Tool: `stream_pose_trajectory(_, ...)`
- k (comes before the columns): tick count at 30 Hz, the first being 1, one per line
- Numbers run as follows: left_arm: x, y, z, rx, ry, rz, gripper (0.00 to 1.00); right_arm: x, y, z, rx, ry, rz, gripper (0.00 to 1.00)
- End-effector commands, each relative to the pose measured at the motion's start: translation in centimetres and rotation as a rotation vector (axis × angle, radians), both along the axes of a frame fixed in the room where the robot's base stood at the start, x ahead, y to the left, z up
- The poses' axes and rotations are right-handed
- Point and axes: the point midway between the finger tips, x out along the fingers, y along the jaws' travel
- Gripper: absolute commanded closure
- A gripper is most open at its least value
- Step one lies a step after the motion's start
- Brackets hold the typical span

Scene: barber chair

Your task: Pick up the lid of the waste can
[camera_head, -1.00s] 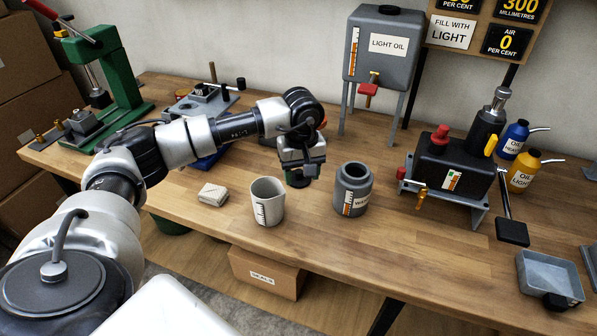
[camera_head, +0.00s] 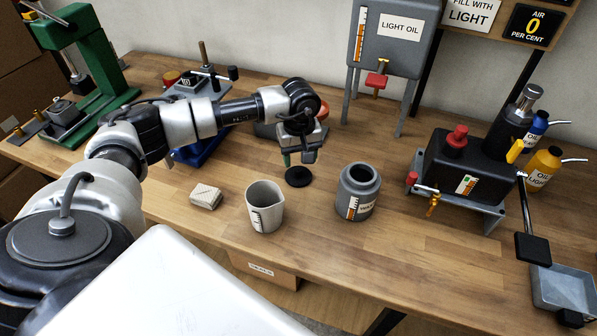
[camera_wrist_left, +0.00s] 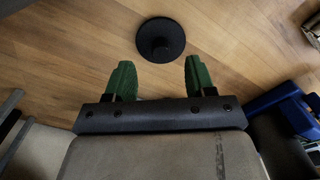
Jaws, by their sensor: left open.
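The waste can (camera_head: 357,193) is a grey open jar with a label, standing upright on the bench. Its lid (camera_head: 298,178), a black disc, lies on the wood to the left of the can. The lid also shows in the left wrist view (camera_wrist_left: 161,40), with a round knob at its middle. My left gripper (camera_head: 296,158) is just above and behind the lid in the head view. In the wrist view its green fingers (camera_wrist_left: 160,75) are apart, with nothing between them, and the lid lies just beyond their tips. My right gripper is not in view.
A white measuring beaker (camera_head: 265,208) and a small tied bundle (camera_head: 206,196) stand left of the can. The light oil tank (camera_head: 392,42) stands behind. A black pump unit (camera_head: 470,165) is at the right. Bare wood lies around the lid.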

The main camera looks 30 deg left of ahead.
Motion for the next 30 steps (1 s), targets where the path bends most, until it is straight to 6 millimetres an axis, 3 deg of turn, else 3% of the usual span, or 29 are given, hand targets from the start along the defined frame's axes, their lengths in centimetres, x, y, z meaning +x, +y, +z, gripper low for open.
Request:
stream_pose_trajectory(4,0.0,0.1,-0.9,0.0,0.003,0.001,0.45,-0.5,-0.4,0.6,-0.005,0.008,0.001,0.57)
stream_pose_trajectory(13,0.2,0.4,-5.1,0.0,0.004,0.001,0.45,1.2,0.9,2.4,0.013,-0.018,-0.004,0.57)
stream_pose_trajectory(21,0.3,0.4,-5.6,0.0,0.0,0.001,0.45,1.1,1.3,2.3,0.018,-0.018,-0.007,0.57)
stream_pose_trajectory(23,0.3,0.4,-5.6,0.001,0.001,0.001,0.51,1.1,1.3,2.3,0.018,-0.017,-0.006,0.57)
stream_pose_trajectory(30,0.3,0.4,-5.6,0.001,0.001,0.001,0.88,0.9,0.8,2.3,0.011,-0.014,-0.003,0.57)
